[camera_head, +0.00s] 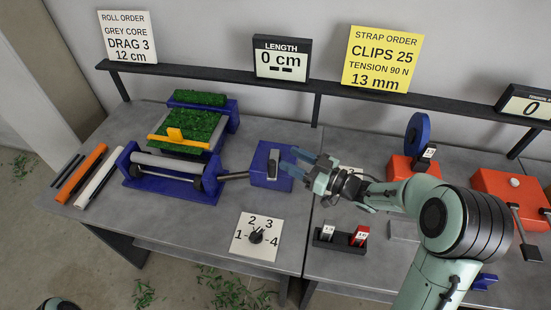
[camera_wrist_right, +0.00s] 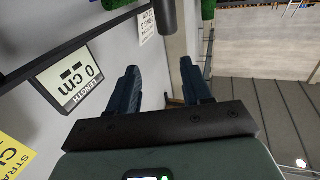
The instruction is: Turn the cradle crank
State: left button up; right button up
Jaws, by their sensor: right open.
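The cradle (camera_head: 128,160) is a blue frame with a grey roller, on the left part of the table. My left gripper is out of view.
Behind the cradle is a green grassy bed (camera_head: 195,128) with a yellow bar (camera_head: 178,136). Orange and white rods (camera_head: 82,172) lie at left. A numbered dial card (camera_head: 256,238) lies in front. The length display (camera_head: 281,60) reads 0 cm on the rail behind.

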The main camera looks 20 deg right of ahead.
aim_at(275, 167)
notch_tip(275, 167, down, 4)
jog(key=s+a+f+b, duration=0.1)
jog(key=s+b, duration=0.1)
jog(key=b, duration=0.1)
jog(key=x, duration=0.7)
jog(key=shift+w+r+p, duration=0.3)
jog(key=shift+r+p, duration=0.1)
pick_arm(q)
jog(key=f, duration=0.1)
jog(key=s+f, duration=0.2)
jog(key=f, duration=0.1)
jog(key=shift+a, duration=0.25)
pick_arm(e)
grip_shut()
